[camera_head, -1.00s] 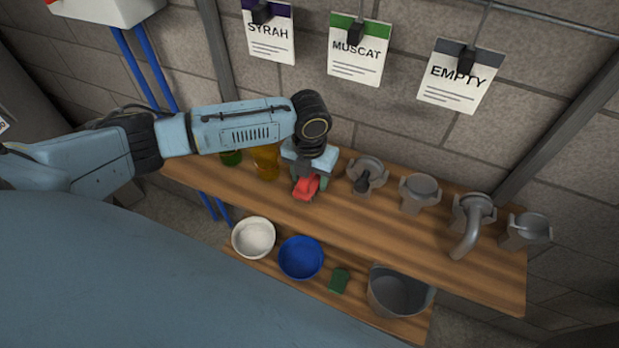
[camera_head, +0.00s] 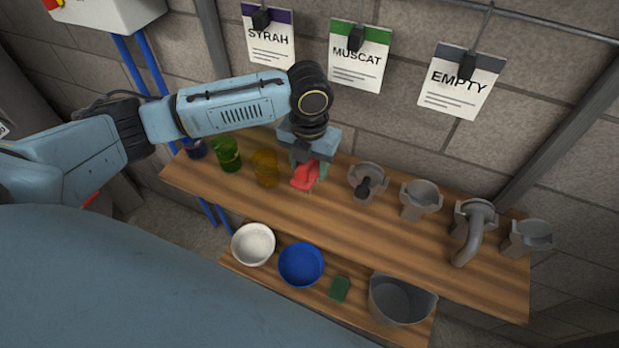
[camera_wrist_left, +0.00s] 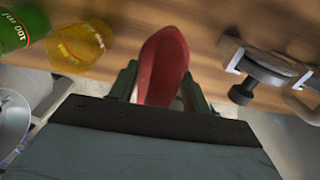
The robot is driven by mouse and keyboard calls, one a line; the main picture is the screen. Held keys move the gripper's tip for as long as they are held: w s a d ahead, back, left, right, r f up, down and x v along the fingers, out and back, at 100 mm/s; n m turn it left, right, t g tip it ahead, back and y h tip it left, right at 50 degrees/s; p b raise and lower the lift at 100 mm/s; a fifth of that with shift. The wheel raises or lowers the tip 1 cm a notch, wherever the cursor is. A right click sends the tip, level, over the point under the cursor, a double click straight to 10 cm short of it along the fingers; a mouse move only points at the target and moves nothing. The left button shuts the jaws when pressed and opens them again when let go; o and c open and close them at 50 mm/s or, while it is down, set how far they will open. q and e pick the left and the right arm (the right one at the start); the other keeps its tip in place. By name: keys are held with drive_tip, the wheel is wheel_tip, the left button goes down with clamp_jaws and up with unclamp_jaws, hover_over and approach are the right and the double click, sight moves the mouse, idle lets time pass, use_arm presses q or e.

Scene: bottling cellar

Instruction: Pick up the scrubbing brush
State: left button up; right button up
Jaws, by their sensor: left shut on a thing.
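The scrubbing brush (camera_head: 304,176) looks red and sits between the fingers of my left gripper (camera_head: 309,168), over the upper wooden shelf. In the left wrist view the red brush (camera_wrist_left: 163,66) lies between the two dark green fingers (camera_wrist_left: 160,90), with its rounded end pointing away from the gripper. My left gripper is shut on it. The brush's underside is hidden, so I cannot tell how far it is above the shelf. My right gripper is not in view.
Below are a white bowl (camera_head: 253,245), a blue bowl (camera_head: 301,264), a green pad (camera_head: 340,289) and a grey bucket (camera_head: 400,299).

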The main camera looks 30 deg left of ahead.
use_arm(q)
drive_tip(key=s+d+b, duration=0.1)
drive_tip(key=s, duration=1.8)
drive_tip(key=shift+s, duration=0.3)
